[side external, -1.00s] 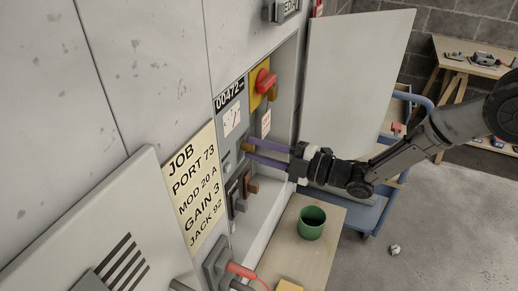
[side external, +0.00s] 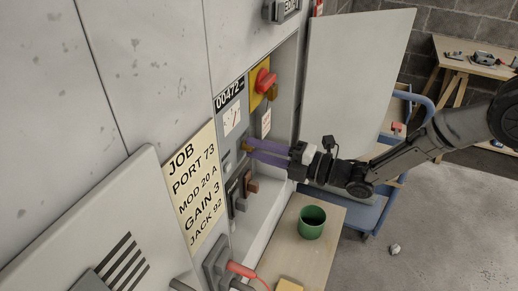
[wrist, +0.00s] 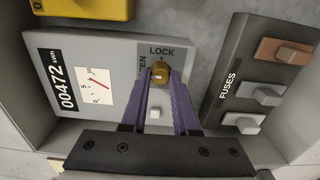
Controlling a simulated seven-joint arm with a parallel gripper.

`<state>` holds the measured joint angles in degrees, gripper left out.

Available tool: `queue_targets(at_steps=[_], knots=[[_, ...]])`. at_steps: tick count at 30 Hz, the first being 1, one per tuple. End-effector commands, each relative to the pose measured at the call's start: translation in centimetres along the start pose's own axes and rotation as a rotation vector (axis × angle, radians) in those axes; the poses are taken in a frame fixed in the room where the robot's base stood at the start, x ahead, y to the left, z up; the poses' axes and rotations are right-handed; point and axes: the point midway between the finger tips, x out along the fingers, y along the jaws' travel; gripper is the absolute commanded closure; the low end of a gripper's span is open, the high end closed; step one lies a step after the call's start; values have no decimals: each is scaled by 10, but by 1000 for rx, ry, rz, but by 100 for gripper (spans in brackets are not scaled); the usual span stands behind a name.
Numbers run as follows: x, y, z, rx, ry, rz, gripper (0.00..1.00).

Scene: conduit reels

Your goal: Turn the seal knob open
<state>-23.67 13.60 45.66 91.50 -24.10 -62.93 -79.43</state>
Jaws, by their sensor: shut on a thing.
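The seal knob (wrist: 159,73) is a small brass-coloured knob on the grey meter unit (wrist: 125,50). In the wrist view, "LOCK" is printed above it and a partly hidden label ending in "EN" is at its left. My gripper (wrist: 160,80) has its two purple fingers shut on the knob, one on each side. In the side view, my gripper (side external: 250,148) reaches into the open cabinet from the right, fingertips at the knob. The fingers hide part of the knob, so its exact angle is hard to tell.
The fuse block (wrist: 260,80) is close on the right in the wrist view. A red switch on a yellow plate (side external: 259,75) sits above the meter unit. The open cabinet door (side external: 355,85) stands behind my arm. A green cup (side external: 311,222) stands on a wooden surface below.

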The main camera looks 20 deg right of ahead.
Motion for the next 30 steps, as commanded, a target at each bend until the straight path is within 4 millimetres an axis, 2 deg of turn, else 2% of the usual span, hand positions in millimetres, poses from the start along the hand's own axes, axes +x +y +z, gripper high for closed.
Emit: queue_targets(at_steps=[6,7,11,23,26,30], knots=[[0,0,0,0,0,-1,100],[0,0,0,0,0,-1,66],[0,0,0,0,0,-1,43],[-6,0,1,1,-1,0,42],[-18,0,1,1,-2,-1,42],[-46,1,1,1,-3,0,42]])
